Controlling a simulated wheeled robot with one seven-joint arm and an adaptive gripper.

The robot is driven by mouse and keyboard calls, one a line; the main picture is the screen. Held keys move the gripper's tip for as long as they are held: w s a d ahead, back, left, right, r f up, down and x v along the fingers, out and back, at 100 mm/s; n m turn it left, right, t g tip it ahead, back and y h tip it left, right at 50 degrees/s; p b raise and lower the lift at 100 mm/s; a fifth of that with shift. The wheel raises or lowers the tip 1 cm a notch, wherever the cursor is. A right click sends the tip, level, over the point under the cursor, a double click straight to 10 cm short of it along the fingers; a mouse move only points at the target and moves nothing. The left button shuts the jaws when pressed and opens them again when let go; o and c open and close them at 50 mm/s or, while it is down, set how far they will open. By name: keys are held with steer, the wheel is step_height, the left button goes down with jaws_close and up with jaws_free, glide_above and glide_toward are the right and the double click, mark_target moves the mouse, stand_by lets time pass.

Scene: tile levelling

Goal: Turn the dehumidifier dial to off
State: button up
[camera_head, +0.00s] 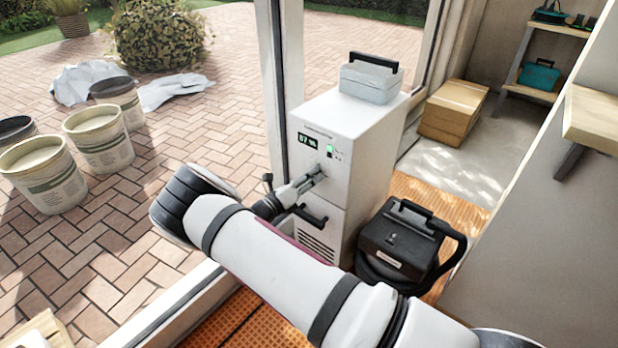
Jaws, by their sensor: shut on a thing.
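The dehumidifier (374,150) is a tall white box by the door frame. Its front has a lit display (308,140) that seems to read 67 and a small green light (330,149). My gripper (318,176) reaches its front from the left, with the fingertips at the panel below the display. The gripper is shut on the dial, which the fingers mostly hide. The dial's pointer and markings cannot be made out.
A grey case (371,82) with a black handle sits on top of the dehumidifier. A black machine (400,240) with a hose stands close at its right. A cardboard box (453,110) lies behind. Several buckets (100,140) stand outside on the brick paving.

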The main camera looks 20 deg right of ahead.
steer(key=n+t, duration=0.1)
steer(key=n, duration=1.1)
steer(key=shift+f, duration=0.15)
stand_by(0.3)
steer(key=o, duration=1.1)
steer(key=shift+o, duration=0.2)
steer(key=r+v, duration=0.1)
steer(key=v, duration=1.1)
steer(key=shift+f, duration=0.3)
